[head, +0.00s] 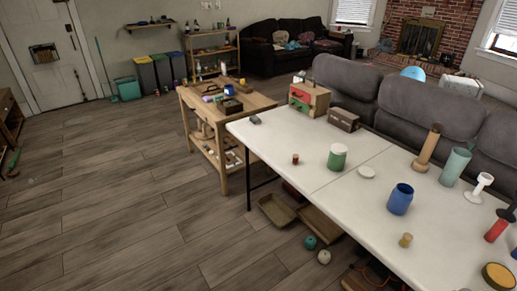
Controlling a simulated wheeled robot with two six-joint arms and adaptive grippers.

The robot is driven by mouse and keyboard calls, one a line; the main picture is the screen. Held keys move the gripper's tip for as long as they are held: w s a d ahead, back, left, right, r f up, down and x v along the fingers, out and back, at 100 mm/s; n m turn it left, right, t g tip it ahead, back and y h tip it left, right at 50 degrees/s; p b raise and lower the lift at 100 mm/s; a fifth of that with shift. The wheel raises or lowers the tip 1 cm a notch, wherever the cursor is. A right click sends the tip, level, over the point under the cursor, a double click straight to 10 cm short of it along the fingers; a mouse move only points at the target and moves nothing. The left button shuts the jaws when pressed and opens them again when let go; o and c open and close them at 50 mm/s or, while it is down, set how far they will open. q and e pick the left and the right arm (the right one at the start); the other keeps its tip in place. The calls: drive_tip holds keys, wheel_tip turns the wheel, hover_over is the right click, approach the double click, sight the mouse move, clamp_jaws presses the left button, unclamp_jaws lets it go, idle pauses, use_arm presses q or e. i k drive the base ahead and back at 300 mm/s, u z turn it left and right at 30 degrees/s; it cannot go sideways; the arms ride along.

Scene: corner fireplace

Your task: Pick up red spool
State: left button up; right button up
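A small red spool-like piece (295,159) stands upright on the white table (270,135), left of the green jar. It is small in the picture, and its fine detail cannot be made out. A plain wooden spool-shaped piece (405,240) stands nearer the table's front edge. Neither of my grippers shows in the head view.
Near the red piece are a green jar (337,157), a white disc (367,172) and a blue jar (400,199). A red and black object (495,231) is at the right edge. A wooden workbench (215,112) stands left of the table; open floor (110,190) lies farther left.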

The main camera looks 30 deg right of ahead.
sight(296, 156)
drive_tip(key=z, duration=0.05)
drive_tip(key=i, duration=1.1)
drive_tip(key=z, duration=0.95)
drive_tip(key=i, duration=0.8)
drive_tip(key=z, duration=0.7)
